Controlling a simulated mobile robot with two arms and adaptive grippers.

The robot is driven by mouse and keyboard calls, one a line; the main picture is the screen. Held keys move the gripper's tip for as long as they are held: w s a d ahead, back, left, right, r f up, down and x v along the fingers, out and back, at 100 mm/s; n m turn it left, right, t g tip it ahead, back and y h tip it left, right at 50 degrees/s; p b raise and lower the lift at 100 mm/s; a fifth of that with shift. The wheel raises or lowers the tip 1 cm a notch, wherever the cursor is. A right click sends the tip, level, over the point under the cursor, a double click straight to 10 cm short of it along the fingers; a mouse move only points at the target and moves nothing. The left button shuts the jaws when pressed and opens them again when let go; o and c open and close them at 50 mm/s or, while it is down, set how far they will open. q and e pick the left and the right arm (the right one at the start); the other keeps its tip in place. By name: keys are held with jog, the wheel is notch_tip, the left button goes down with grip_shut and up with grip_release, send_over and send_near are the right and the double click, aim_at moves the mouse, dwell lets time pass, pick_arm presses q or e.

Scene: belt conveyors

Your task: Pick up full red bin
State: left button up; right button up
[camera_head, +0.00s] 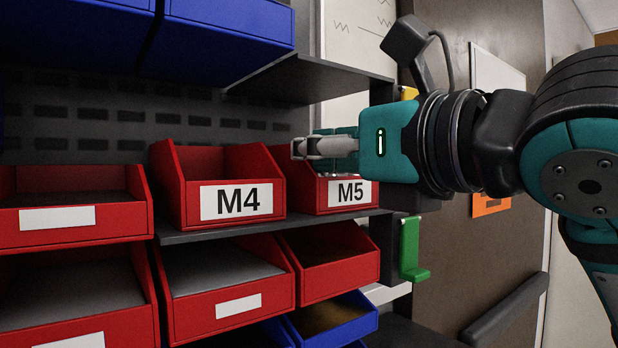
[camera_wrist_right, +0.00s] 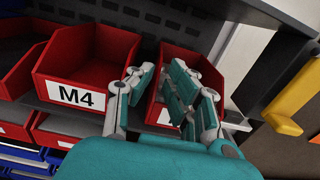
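A red bin labelled M5 (camera_head: 305,190) stands at the right end of the middle shelf. It also shows in the right wrist view (camera_wrist_right: 207,66), partly hidden by my fingers. My right gripper (camera_head: 308,148) is over this bin, reaching in from the right. In the right wrist view its fingers (camera_wrist_right: 163,85) are apart, with the bin's near side between or beneath them; I cannot tell whether they touch it. My left gripper is out of view.
More red bins with blank labels stand left (camera_head: 75,238) and below (camera_head: 228,305). Blue bins (camera_head: 230,30) hang above. A dark upper shelf (camera_head: 310,75) juts out over M5. A green bracket (camera_head: 410,250) is on the rack's right edge.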

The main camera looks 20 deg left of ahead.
aim_at(290, 152)
jog(key=p+x, duration=0.2)
jog(key=x, duration=0.3)
jog(key=shift+r, duration=0.1)
jog(key=shift+w+a, duration=0.15)
jog(key=shift+a, duration=0.15)
jog(key=shift+d, duration=0.15)
jog(key=shift+c, duration=0.5)
grip_shut()
